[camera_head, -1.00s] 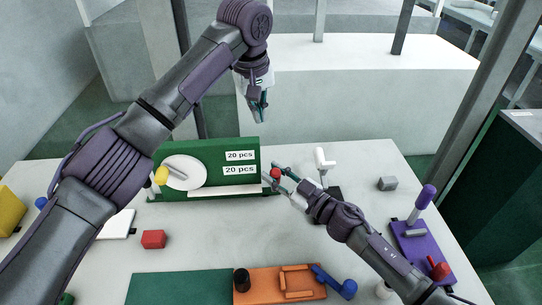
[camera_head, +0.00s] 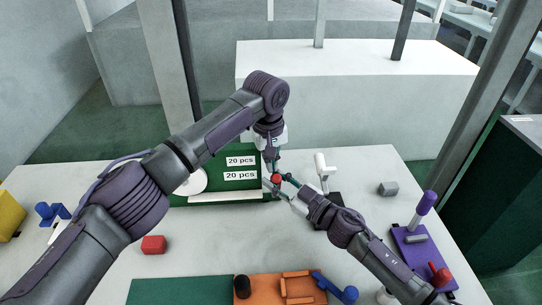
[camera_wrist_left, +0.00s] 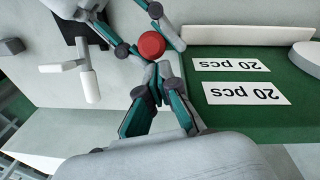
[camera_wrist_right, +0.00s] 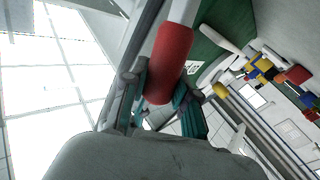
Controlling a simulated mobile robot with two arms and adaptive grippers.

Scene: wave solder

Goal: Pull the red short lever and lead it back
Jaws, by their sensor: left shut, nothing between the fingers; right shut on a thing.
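The red lever handle (camera_head: 277,178) stands at the right end of the upright green board (camera_head: 247,151). It shows as a red cylinder in the right wrist view (camera_wrist_right: 168,62) and as a round red end in the left wrist view (camera_wrist_left: 151,45). My right gripper (camera_head: 284,183) is shut on the red handle, its fingers coming from the lower right. My left gripper (camera_head: 271,166) is shut and empty, pointing down just above and beside the red handle. Whether its fingertips touch the handle I cannot tell.
A white lever (camera_head: 321,165) on a black base stands just right of my right gripper. A purple board (camera_head: 416,250) with levers lies at the right.

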